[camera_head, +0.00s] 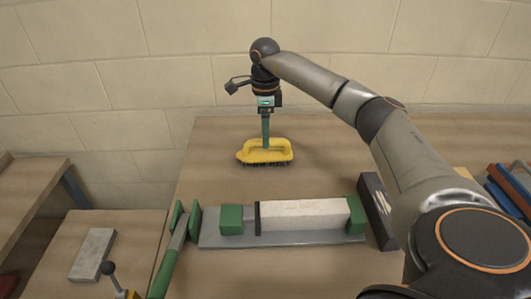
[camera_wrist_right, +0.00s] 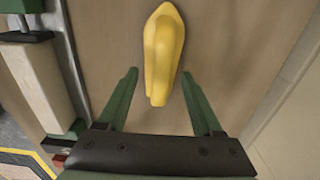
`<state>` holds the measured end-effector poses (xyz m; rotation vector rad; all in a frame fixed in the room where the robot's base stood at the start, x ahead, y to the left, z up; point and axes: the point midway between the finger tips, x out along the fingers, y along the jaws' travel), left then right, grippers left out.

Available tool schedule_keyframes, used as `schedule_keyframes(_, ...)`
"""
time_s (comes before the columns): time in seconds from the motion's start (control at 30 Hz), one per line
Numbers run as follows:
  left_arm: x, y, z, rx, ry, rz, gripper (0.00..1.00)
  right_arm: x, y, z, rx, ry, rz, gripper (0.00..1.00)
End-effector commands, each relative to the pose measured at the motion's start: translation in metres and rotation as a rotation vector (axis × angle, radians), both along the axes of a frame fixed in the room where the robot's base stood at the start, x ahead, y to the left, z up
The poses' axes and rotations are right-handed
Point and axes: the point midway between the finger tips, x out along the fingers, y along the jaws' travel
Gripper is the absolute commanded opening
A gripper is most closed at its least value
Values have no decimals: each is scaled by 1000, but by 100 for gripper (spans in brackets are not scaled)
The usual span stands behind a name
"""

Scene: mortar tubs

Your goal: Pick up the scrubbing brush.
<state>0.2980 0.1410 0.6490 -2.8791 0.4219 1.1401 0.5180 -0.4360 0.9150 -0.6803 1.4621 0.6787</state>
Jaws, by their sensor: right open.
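The scrubbing brush (camera_head: 277,156) has a yellow body with a looped handle and dark bristles. It rests bristles down on the wooden bench top near the back. My right gripper (camera_head: 265,146) points down over it, its green fingers reaching the handle in the head view. In the right wrist view the gripper (camera_wrist_right: 160,82) is open, with one green finger on each side of the near end of the yellow brush (camera_wrist_right: 162,50). Contact between fingers and brush cannot be made out. My left gripper is not in view.
A grey vise-like fixture (camera_head: 290,239) with green jaws and a pale block (camera_head: 305,214) lies in front of the brush. A dark box (camera_head: 376,210) stands right of it. A grey slab (camera_head: 92,253) lies on a lower surface at left. Bench around the brush is clear.

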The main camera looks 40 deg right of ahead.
Motion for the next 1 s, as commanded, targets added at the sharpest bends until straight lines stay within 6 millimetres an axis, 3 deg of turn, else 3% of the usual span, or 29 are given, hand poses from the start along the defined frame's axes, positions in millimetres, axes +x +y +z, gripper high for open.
schedule_keyframes(0.2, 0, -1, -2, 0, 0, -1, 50, 0, -3, -34, 0, 3, 0, 67)
schedule_keyframes(0.53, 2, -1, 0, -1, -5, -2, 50, 1, -3, -41, 0, 0, 0, 67)
schedule_keyframes(1.0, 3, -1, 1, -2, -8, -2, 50, 1, -2, -41, 1, -1, 1, 16)
